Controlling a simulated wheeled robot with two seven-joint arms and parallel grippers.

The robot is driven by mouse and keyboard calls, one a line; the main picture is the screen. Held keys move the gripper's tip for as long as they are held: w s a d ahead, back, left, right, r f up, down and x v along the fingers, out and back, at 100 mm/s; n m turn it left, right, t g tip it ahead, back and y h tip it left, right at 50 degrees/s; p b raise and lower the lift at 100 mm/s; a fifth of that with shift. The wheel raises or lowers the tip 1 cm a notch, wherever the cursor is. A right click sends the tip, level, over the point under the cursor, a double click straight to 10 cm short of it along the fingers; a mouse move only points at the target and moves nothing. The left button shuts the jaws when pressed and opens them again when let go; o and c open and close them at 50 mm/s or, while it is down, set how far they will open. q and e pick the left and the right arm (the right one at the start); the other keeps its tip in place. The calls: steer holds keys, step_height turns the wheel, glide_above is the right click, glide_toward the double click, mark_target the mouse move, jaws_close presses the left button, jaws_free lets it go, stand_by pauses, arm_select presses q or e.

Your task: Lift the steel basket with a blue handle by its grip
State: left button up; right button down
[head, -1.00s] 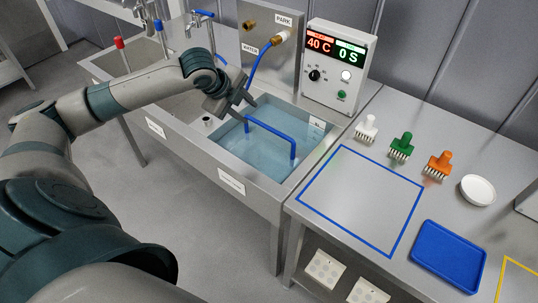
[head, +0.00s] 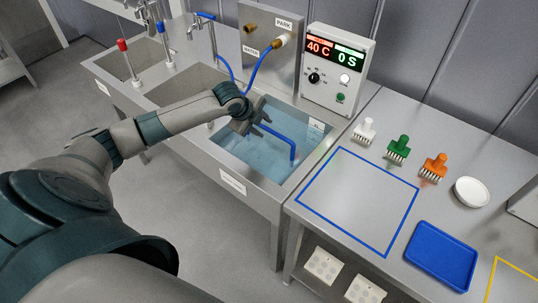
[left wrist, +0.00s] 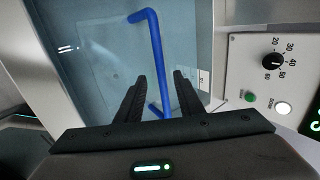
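The blue handle (head: 281,137) stands up out of the water in the sink, and its left part is hidden behind my left gripper. It also shows in the left wrist view as a bent blue bar (left wrist: 157,62). My left gripper (head: 265,120) is over the sink at the handle's left part. In the left wrist view its two dark fingers (left wrist: 159,92) are spread, with the bar running between them and gaps visible on both sides. The basket's steel body cannot be made out under the water. My right gripper is not in view.
The water-filled sink (head: 216,150) has raised steel rims. A control box (head: 337,70) reading 40 C and 0 S stands behind its right edge. A blue hose (head: 262,58) hangs behind my gripper. The blue-outlined square (head: 357,200) on the right counter is empty.

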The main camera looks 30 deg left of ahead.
mark_target(269, 130)
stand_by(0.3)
arm_select(q)
steer(key=shift+w+d+f+p, duration=0.25)
steer(key=shift+w+f+p, duration=0.2)
steer(key=shift+p, duration=0.2)
steer(key=p+x, duration=0.1)
steer(key=x, duration=0.1)
steer(key=shift+w+d+f, duration=0.2)
steer(key=shift+w+f, duration=0.05)
steer(key=shift+f, duration=0.05)
steer(key=shift+w+f, duration=0.25)
steer(key=shift+f, duration=0.25)
steer(key=shift+c, duration=0.3)
jaws_close()
